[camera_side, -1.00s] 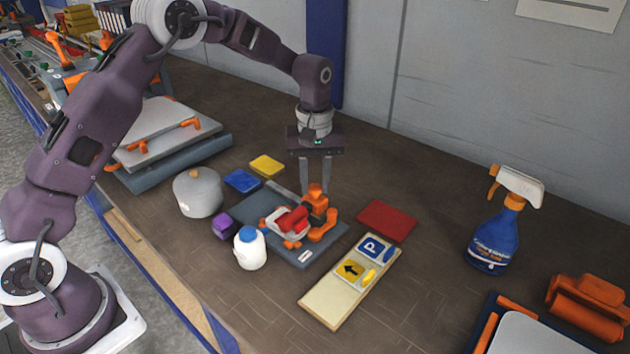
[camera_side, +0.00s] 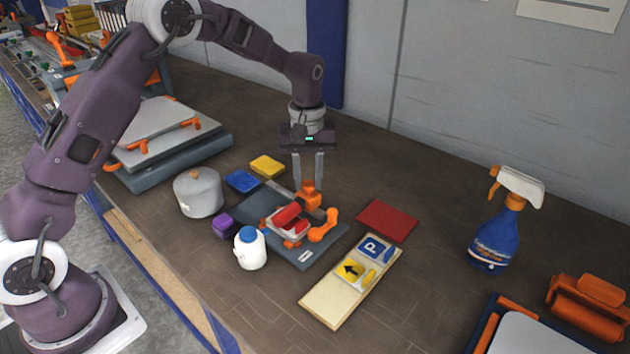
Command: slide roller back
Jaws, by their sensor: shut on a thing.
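A dark flat plate (camera_side: 327,246) lies on the table and carries a small device. On it is a red roller-like piece (camera_side: 287,213) above a red and white pad (camera_side: 291,231). An orange block (camera_side: 312,200), which looks like the grip of the sliding part, stands beside the red piece at its right and back. A curved orange handle (camera_side: 323,229) sits at the plate's right side. My gripper (camera_side: 308,182) points down from above, its two fingers shut on the orange block. How the block joins the red piece is too small to tell.
A white bottle with a blue cap (camera_side: 250,250) and a purple block (camera_side: 224,226) stand close at the left front. A grey lidded pot (camera_side: 198,193) is farther left. A sign board (camera_side: 327,302) and red pad (camera_side: 387,220) lie to the right. Bare table surrounds the spray bottle (camera_side: 495,240).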

